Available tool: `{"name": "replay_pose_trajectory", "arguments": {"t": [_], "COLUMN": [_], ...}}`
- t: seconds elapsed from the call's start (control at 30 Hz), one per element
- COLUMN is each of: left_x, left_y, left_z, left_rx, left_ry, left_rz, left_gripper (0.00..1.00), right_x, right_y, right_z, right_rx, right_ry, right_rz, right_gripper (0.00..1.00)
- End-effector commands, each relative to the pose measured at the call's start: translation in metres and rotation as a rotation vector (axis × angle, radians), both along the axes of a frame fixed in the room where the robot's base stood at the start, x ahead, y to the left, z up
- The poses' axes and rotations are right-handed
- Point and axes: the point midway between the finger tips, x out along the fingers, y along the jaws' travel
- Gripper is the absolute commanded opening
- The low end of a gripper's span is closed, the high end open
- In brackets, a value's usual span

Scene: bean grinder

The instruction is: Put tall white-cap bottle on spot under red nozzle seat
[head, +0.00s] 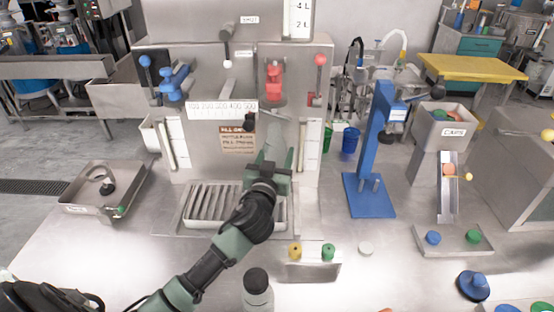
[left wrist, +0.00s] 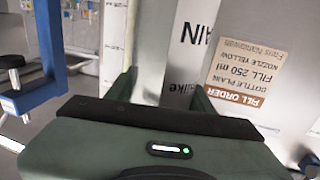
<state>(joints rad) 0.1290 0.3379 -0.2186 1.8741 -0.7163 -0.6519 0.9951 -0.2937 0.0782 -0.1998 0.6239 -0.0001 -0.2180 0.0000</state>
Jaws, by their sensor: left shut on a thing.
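My left gripper (head: 275,160) reaches in front of the filling machine, over the right part of the drip grate (head: 205,207), below the red nozzle seat (head: 275,82). It is shut on a pale thing, likely the bottle, which the gripper mostly hides in the head view. In the left wrist view a pale upright surface (left wrist: 146,55) shows between the green fingers. Its cap cannot be made out, nor whether its base touches the grate. The spot under the red seat is hidden by the gripper and arm. My right gripper is not in view.
A blue seat (head: 173,82) is left on the machine. A dark-capped bottle (head: 257,290) stands at the front. Yellow (head: 295,251) and green (head: 328,252) nozzles sit in a small holder. A blue press (head: 372,150) stands right. A metal tray (head: 105,190) lies left.

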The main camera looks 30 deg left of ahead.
Motion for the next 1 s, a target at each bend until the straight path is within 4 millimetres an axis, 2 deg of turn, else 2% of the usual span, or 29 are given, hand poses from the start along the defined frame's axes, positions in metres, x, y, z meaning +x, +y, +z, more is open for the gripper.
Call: {"name": "replay_pose_trajectory", "arguments": {"t": [0.03,0.13,0.5,0.53,0.6,1.0], "left_x": [-0.001,-0.001,-0.001,-0.001,-0.001,-0.004], "left_y": [0.000,0.000,0.000,0.000,0.000,-0.001], "left_z": [-0.010,-0.020,-0.026,-0.026,-0.025,-0.024], "left_rx": [0.001,0.002,0.000,0.000,0.000,0.000], "left_ry": [0.007,0.004,0.001,0.001,0.001,0.002], "left_rz": [-0.001,-0.001,-0.002,-0.001,-0.001,-0.002], "left_gripper": [0.13,0.13,0.13,0.55,0.74,0.74], "right_x": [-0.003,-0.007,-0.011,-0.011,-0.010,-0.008], "right_y": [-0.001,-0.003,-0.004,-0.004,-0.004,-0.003], "right_z": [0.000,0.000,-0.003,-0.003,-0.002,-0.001], "right_rx": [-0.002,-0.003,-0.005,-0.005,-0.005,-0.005], "right_ry": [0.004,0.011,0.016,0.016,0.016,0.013], "right_rz": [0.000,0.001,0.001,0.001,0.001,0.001], "right_gripper": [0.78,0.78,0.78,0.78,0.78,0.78]}}
